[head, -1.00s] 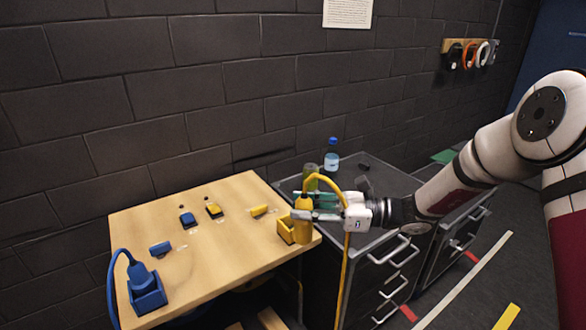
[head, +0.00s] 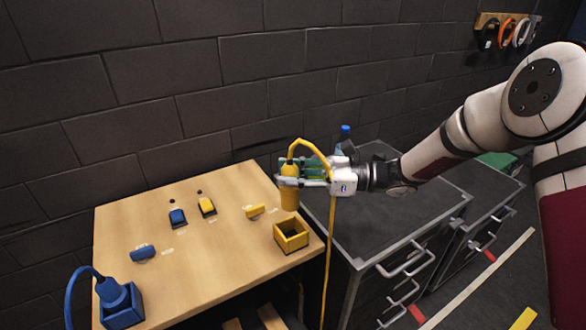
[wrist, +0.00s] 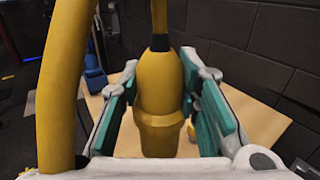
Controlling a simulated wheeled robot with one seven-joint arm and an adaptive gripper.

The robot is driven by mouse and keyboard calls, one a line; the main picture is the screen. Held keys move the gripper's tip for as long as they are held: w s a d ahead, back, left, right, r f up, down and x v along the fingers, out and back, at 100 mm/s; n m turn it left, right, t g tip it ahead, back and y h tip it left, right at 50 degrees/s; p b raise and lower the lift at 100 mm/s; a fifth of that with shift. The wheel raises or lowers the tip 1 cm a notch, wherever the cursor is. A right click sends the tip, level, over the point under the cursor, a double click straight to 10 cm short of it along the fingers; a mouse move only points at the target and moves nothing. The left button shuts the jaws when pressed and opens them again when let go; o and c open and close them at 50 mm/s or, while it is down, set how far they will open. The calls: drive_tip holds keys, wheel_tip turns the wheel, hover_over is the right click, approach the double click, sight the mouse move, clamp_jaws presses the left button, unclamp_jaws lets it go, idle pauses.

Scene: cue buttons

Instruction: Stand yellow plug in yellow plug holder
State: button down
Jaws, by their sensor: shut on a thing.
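The yellow plug (head: 289,196) is upright between the fingers of my gripper (head: 302,180), with its cable looping up and over to the right. In the wrist view the plug (wrist: 158,100) stands between the two teal finger pads, and the thick yellow cable (wrist: 62,75) passes on the left. The yellow plug holder (head: 291,244) is an open square box at the table's right front edge and looks empty. The plug appears above and behind the holder, apart from it.
The wooden table (head: 200,275) also bears a blue plug in a blue holder (head: 124,310), blue and yellow buttons (head: 207,206) and small blue and yellow blocks. A dark drawer cabinet (head: 400,225) with a blue-capped bottle (head: 345,133) stands at the right. The table's middle is clear.

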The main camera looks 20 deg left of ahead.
sight(291, 211)
drive_tip(key=shift+f+b, duration=1.25)
drive_tip(key=shift+f, duration=4.35)
drive_tip(key=shift+f, duration=0.65)
drive_tip(key=c, duration=1.1)
unclamp_jaws()
drive_tip(key=v, duration=1.2)
drive_tip(key=shift+r, duration=0.1)
